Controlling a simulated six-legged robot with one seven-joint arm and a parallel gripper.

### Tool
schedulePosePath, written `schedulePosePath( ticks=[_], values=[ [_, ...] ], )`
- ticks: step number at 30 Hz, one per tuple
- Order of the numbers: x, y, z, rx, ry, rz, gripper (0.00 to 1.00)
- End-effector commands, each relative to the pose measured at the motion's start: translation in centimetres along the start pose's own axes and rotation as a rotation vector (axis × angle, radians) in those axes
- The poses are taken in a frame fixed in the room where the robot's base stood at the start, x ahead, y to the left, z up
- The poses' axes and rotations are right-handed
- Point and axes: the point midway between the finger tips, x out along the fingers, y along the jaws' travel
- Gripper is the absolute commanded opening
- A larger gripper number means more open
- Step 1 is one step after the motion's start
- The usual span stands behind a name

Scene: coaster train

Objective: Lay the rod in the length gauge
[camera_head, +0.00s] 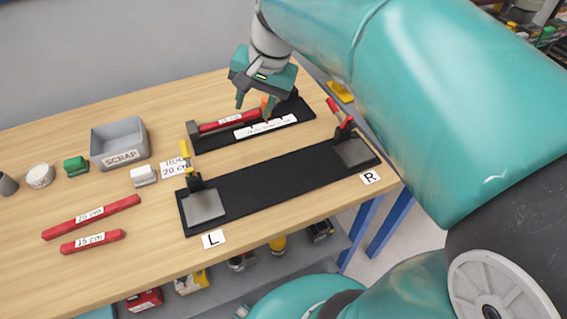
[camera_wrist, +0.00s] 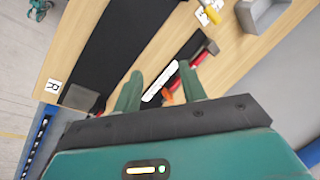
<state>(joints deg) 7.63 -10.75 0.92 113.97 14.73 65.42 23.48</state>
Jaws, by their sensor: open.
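The length gauge is a black base (camera_head: 206,142) at the back of the table, with a white scale strip (camera_head: 265,127), a grey block at its left end and an orange part (camera_head: 267,103). A red rod (camera_head: 213,126) with a white label lies along the gauge, its left end by the grey block. It shows partly in the wrist view (camera_wrist: 203,57). My gripper (camera_head: 252,107) is open above the right part of the gauge, its fingers apart with nothing seen held between them. It also shows in the wrist view (camera_wrist: 160,71). The rod's right end is partly hidden.
Two red labelled rods (camera_head: 67,228) (camera_head: 76,246) lie at the table's front left. A grey SCRAP bin (camera_head: 121,158) stands behind them. A black clamp board (camera_head: 265,187) with a yellow-handled clamp and a red-handled clamp lies in front of the gauge.

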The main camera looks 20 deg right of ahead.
Motion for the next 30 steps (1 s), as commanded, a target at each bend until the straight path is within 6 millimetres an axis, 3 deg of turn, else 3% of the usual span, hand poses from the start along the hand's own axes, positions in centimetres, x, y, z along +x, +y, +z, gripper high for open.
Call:
schedulePosePath(
  ticks=[6, 15, 21, 30],
  values=[
    [-0.9, 3.3, 5.6, -0.26, 0.131, 0.038, 0.41],
    [0.1, 7.9, 11.0, -0.583, 0.281, 0.099, 0.41],
    [0.6, 9.0, 12.0, -0.658, 0.312, 0.116, 0.41],
    [0.6, 8.9, 12.0, -0.657, 0.311, 0.116, 0.41]
  ],
)
